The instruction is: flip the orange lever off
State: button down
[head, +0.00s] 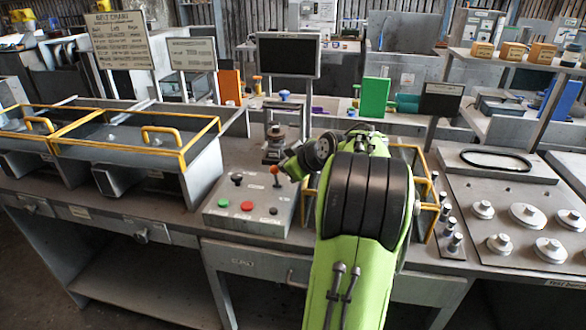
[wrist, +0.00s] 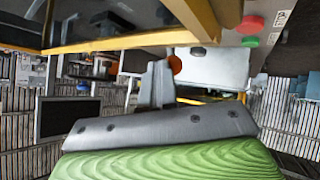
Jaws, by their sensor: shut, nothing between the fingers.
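The orange lever (head: 276,172) stands on the sloped top of a grey control box (head: 222,222), with its round orange knob up. The box also bears a black-knobbed lever (head: 237,179), a green button (head: 222,203), a red button (head: 247,206) and a small dark knob (head: 273,211). In the wrist view the orange knob (wrist: 175,64) shows right beside the fingertips of my gripper (wrist: 157,66), which is shut and empty. I cannot tell whether they touch. In the head view my green arm comes in to the right of the box and hides the fingers.
Yellow-rimmed grey bins (head: 184,153) stand to the left of the box. A yellow frame (head: 433,190) is partly hidden behind my arm. A plate with several round metal knobs (head: 528,215) lies to the right. A dark monitor (head: 288,55) stands behind.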

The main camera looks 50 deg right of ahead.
jog(key=shift+d+r+p, duration=0.1)
jog(key=shift+r+p, duration=0.6)
jog(key=shift+r, duration=0.05)
jog(key=shift+w+r, duration=0.1)
